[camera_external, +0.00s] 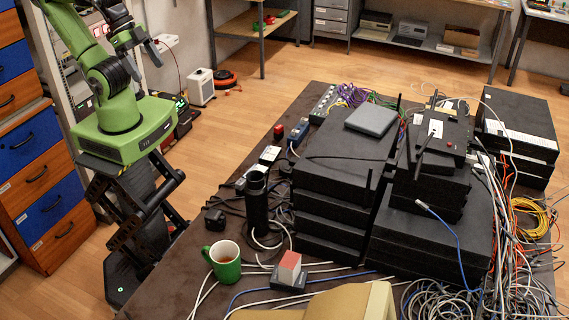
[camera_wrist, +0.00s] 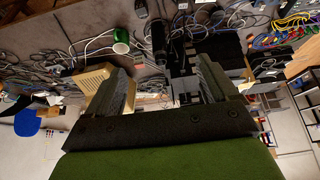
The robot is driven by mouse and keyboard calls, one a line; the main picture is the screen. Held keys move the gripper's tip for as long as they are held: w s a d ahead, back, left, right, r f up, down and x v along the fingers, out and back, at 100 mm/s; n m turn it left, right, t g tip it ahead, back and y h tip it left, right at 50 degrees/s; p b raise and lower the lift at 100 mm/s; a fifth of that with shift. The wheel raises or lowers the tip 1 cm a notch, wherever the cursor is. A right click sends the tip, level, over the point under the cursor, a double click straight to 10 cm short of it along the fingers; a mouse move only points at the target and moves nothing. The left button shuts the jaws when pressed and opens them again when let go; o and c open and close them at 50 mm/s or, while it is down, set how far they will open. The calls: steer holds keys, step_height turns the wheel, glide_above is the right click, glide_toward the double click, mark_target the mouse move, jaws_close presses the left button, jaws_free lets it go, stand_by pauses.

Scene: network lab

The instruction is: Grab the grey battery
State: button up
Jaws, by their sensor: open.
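A flat grey box (camera_external: 371,119) lies on top of a stack of black devices (camera_external: 343,150) on the dark table; it may be the grey battery, but no label is readable. My gripper (camera_external: 143,52) is at the upper left, raised and well apart from the table's things. In the wrist view my gripper (camera_wrist: 157,78) shows two dark fingers spread apart with nothing held between them. I cannot make out the grey box for certain in the wrist view.
A green mug (camera_external: 222,260) and a black cylinder (camera_external: 257,205) stand left of the stacks. Loose cables (camera_external: 446,302) cover the right front. A beige casing (camera_external: 345,304) sits at the front edge. Blue and orange drawers (camera_external: 52,205) stand left of my base.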

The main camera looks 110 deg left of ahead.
steer(key=c, duration=0.5)
steer(key=m+g+y+b, duration=0.4)
steer(key=m+y+b, duration=1.05)
steer(key=m, duration=0.45)
glide_above(238, 186)
steer(key=shift+h, duration=0.45)
steer(key=f, duration=2.3)
steer(key=f+b, duration=0.1)
steer(key=f, duration=1.1)
steer(key=shift+a+f, duration=0.2)
steer(key=shift+a, duration=0.1)
step_height(238, 186, down, 6)
steer(key=shift+f+b, duration=0.2)
steer(key=shift+b, duration=0.9)
steer(key=x, duration=0.3)
steer(key=shift+a+f, duration=0.1)
steer(key=shift+f, duration=0.05)
steer(key=shift+c, duration=0.6)
jaws_close()
